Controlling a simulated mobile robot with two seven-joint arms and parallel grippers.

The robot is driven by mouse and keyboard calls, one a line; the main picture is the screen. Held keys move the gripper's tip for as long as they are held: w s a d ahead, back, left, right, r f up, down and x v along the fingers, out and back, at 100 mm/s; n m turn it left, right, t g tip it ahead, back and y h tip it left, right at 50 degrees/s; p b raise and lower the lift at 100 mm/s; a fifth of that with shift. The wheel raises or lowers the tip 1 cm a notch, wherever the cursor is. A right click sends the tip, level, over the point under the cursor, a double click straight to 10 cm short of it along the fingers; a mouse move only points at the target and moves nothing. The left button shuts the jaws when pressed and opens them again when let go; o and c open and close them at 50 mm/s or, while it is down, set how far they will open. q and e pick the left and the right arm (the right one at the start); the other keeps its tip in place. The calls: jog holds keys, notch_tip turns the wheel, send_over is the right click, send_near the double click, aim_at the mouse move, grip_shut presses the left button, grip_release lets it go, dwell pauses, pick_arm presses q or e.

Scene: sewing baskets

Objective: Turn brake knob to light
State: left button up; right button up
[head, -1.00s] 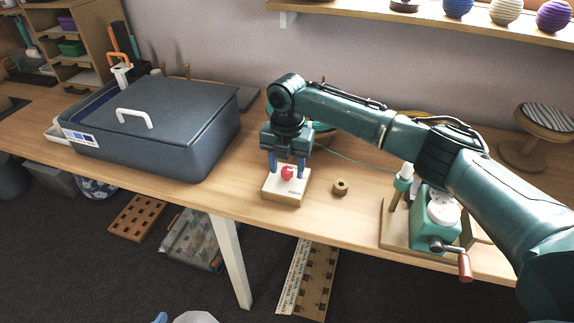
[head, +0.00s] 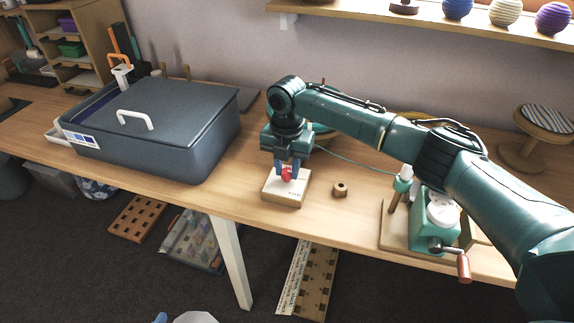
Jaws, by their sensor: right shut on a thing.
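The red brake knob (head: 287,174) sits on a small wooden block with a white top (head: 270,188) on the table. My right gripper (head: 287,172) points down over the block, with its blue fingers on either side of the knob, shut on it. Small dark lettering shows on the block's front right part, too small to read surely. Of my left gripper, only a small blue piece (head: 160,318) shows at the bottom edge; its jaws cannot be made out.
A wooden spool (head: 340,190) stands right of the block. A teal crank winder (head: 428,220) with a red handle stands further right. A large grey lidded box (head: 165,120) fills the left of the table (head: 225,195). A thin teal thread runs behind my right gripper.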

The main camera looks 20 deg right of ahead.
jog(key=m+p, duration=0.1)
jog(key=p, duration=0.1)
jog(key=m+p, duration=0.1)
jog(key=shift+r+p, duration=0.3)
jog(key=shift+p, duration=0.05)
jog(key=m+p, duration=0.5)
jog(key=shift+f+m, duration=0.1)
jog(key=shift+m, duration=0.3)
jog(key=m+p, duration=0.2)
jog(key=shift+m, duration=0.3)
pick_arm(q)
jog(key=shift+g+y, duration=0.8)
jog(key=shift+y, duration=0.1)
jog(key=shift+s+a+r+p, duration=0.25)
jog(key=shift+a+r, duration=0.25)
jog(key=shift+r, duration=0.25)
jog(key=shift+s+a+r+p, duration=0.2)
jog(key=shift+a+r+p, duration=0.25)
jog(key=shift+r, duration=0.3)
jog(key=shift+s+a+r+p, duration=0.2)
jog(key=shift+a+r, duration=0.35)
jog(key=shift+r, duration=0.2)
pick_arm(e)
jog(key=shift+f+m, duration=0.15)
jog(key=shift+m, duration=1.25)
jog(key=shift+d, duration=0.1)
pick_arm(q)
jog(key=shift+r, duration=0.1)
pick_arm(e)
jog(key=o, duration=1)
